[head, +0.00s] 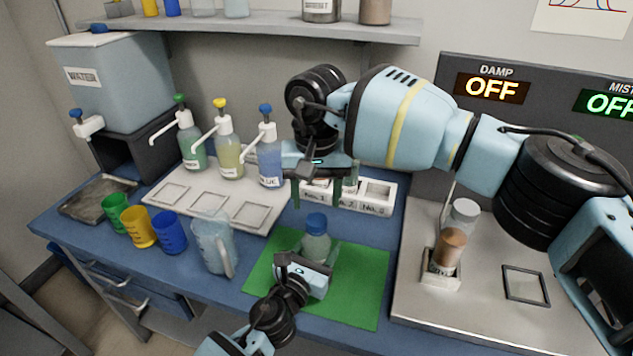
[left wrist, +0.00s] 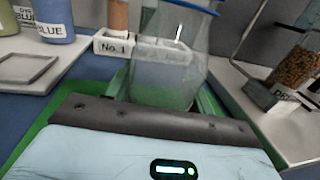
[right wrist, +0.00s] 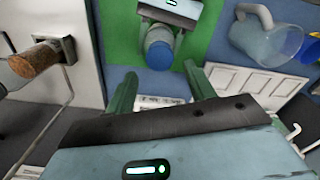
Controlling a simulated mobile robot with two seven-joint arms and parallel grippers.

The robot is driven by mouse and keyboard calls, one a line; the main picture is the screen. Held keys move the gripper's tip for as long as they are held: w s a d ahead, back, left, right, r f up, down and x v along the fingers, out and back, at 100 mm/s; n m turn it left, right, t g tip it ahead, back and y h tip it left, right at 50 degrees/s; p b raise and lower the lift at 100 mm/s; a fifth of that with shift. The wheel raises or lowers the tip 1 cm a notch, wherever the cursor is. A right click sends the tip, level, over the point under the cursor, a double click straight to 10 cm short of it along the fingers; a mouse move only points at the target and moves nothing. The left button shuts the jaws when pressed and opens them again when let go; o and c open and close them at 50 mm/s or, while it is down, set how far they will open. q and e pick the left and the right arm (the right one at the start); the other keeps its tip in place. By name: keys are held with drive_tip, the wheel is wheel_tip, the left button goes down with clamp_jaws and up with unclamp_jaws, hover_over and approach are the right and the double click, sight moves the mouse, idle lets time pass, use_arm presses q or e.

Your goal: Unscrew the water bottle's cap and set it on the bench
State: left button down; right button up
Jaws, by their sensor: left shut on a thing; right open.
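The water bottle (head: 315,246) is clear and stands upright on the green mat (head: 356,285). Its blue cap (head: 316,223) is on top and also shows in the right wrist view (right wrist: 159,55). My left gripper (head: 317,256) is shut around the bottle's body, which fills the space between its fingers in the left wrist view (left wrist: 165,70). My right gripper (head: 323,190) is open and empty, above and behind the bottle. In the right wrist view the cap lies ahead, between the lines of its two fingers (right wrist: 160,85), apart from them.
A clear jug (head: 212,243) and coloured cups (head: 138,227) stand left of the mat. Pump bottles (head: 228,145) stand behind on a white tray (head: 255,214). A numbered vial rack (head: 379,190) is behind the mat. A metal plate (head: 480,300) with jars lies right. The mat's front right is clear.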

sight(316, 219)
drive_tip(key=m, duration=0.3)
drive_tip(key=shift+r, duration=0.2)
drive_tip(key=m, duration=0.5)
drive_tip(key=shift+r, duration=0.25)
drive_tip(key=m, duration=0.4)
drive_tip(key=shift+r+m, duration=0.2)
drive_tip(key=shift+m, duration=0.1)
drive_tip(key=m, duration=0.3)
drive_tip(key=shift+r, duration=0.15)
drive_tip(key=m, duration=0.3)
drive_tip(key=shift+r, duration=0.15)
drive_tip(key=m, duration=0.5)
drive_tip(key=shift+r, duration=0.25)
drive_tip(key=m, duration=0.4)
drive_tip(key=shift+r+m, duration=0.2)
drive_tip(key=shift+m, duration=0.1)
drive_tip(key=m, duration=0.3)
drive_tip(key=shift+r, duration=0.15)
